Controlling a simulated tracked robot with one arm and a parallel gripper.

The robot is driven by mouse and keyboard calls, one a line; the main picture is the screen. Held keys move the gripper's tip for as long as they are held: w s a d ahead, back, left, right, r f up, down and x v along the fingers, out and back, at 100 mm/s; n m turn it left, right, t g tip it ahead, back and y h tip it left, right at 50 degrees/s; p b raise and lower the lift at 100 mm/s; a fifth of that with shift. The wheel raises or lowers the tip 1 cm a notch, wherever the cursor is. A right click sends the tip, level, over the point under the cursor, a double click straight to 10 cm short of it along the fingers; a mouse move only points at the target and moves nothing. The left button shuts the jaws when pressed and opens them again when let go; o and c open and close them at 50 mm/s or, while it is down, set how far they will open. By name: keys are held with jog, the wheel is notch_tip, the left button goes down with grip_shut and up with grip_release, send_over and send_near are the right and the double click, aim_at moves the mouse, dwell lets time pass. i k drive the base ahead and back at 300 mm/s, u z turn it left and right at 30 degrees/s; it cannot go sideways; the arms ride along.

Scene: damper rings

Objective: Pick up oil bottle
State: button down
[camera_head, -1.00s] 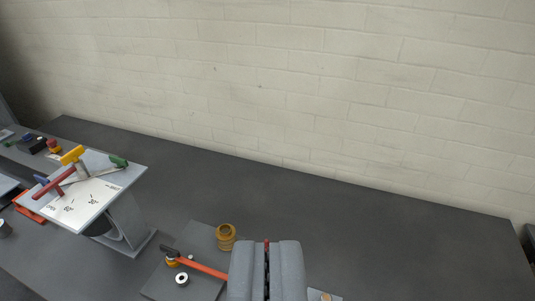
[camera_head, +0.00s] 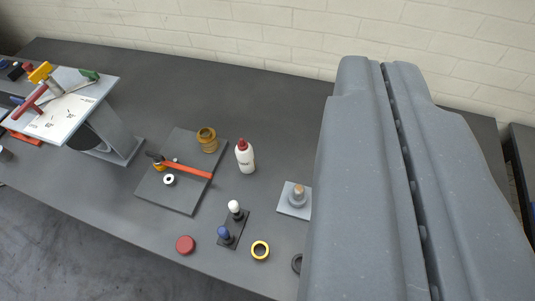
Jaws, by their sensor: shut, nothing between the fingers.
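The oil bottle (camera_head: 245,157) is white with a red cap. It stands upright on the dark bench, just right of a grey mat. My gripper (camera_head: 368,62) is large in the right of the view, its two grey fingers closed together with only a thin dark seam between them. It holds nothing and is apart from the bottle, to its right in the picture. The gripper hides the right part of the bench.
A grey mat (camera_head: 182,201) holds an orange-handled hammer (camera_head: 188,170), a brass ring piece (camera_head: 207,138) and a small white roller (camera_head: 169,180). A sloped stand (camera_head: 72,112) is left.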

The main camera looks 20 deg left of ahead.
aim_at(243, 150)
jog(key=k, duration=1.6)
jog(key=u, duration=0.3)
jog(key=i, duration=1)
